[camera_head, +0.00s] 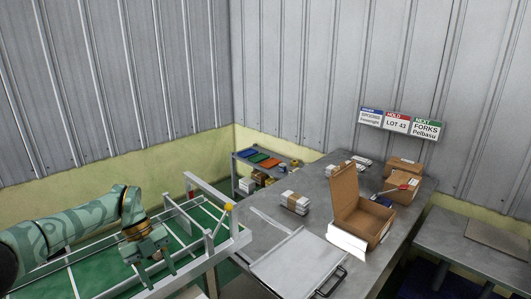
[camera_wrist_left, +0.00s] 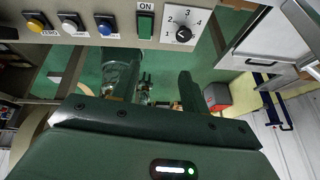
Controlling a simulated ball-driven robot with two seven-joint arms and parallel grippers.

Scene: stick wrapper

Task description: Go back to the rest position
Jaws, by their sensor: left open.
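My left gripper (camera_head: 151,245) shows in the head view at the lower left, at the end of my green patterned arm. It hangs above the green bed of a pale metal frame. Its jaws are open and I see nothing held in them. In the left wrist view the gripper's dark fingers (camera_wrist_left: 145,92) stand apart, near a control panel (camera_wrist_left: 225,22). My right gripper is in neither view.
A grey table (camera_head: 310,180) carries an open cardboard box (camera_head: 375,222), a bundle of white sticks (camera_head: 294,202) and a pale tray (camera_head: 300,262). A shelf with coloured bins (camera_head: 264,159) stands behind. The panel has several buttons and a dial (camera_wrist_left: 183,34).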

